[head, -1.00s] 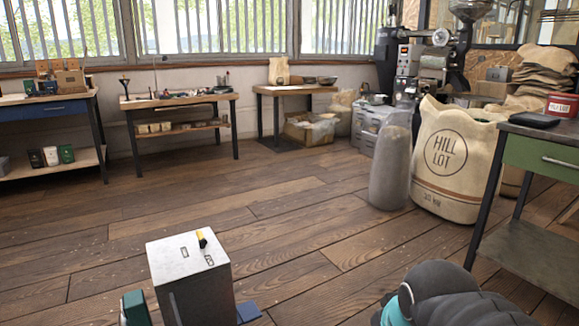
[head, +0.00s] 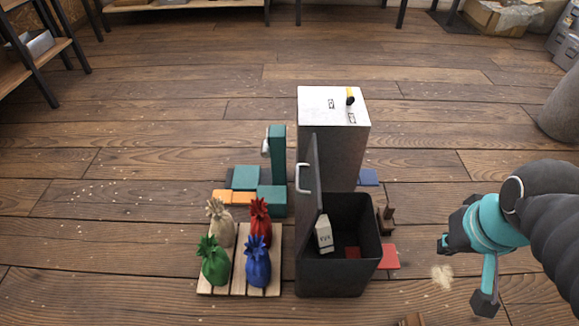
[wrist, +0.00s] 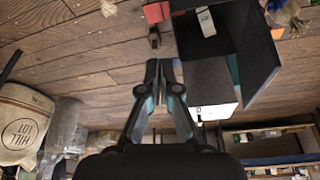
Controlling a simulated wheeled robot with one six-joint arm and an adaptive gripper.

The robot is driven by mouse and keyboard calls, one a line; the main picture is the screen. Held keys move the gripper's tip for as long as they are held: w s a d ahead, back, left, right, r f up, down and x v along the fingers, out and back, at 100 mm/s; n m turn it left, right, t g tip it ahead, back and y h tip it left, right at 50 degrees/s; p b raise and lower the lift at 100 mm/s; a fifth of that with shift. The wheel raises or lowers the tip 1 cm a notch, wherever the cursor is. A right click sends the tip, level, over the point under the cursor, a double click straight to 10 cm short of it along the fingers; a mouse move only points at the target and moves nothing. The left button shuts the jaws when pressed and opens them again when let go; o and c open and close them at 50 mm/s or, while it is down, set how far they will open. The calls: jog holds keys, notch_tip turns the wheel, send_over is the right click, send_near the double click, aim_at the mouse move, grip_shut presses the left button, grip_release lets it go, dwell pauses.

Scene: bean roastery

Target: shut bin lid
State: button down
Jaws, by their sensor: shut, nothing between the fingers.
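The dark bin (head: 335,275) stands on the floor in the head view, open at the top. Its lid (head: 313,190) stands up along the bin's left side, nearly upright, with a pale handle (head: 302,180) on its left face. A white carton (head: 324,234) and something red lie inside. In the wrist view the raised lid (wrist: 262,60) appears as a dark panel at the upper right. My gripper (wrist: 159,68) is shut and empty, apart from the lid. In the head view it is to the right of the bin, on the other side from the lid.
A tall box with a white top (head: 333,104) stands right behind the bin. Left of the bin, a slatted pallet (head: 235,282) carries several small coloured sacks. A red flat piece (head: 389,257) and a small brown object (head: 386,220) lie to its right.

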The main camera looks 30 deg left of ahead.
jog(key=w+a+f+n+g+h, duration=0.15)
jog(key=a+n, duration=0.65)
jog(key=a, duration=1.3)
jog(key=a+f+n+h, duration=0.25)
jog(key=a+n, duration=0.55)
jog(key=a, duration=1.3)
notch_tip(320, 180, up, 5)
jog(key=w+a+n, duration=0.1)
jog(key=w+n, duration=0.2)
jog(key=n, duration=0.1)
jog(key=w+d+f+h+b, duration=0.1)
jog(key=w+d+f, duration=0.2)
jog(key=d+f, duration=0.4)
jog(key=shift+w+f+n+t+b, duration=0.2)
jog(key=shift+f+n+t+b, duration=0.2)
jog(key=shift+f, duration=1.45)
jog(key=shift+d, duration=0.2)
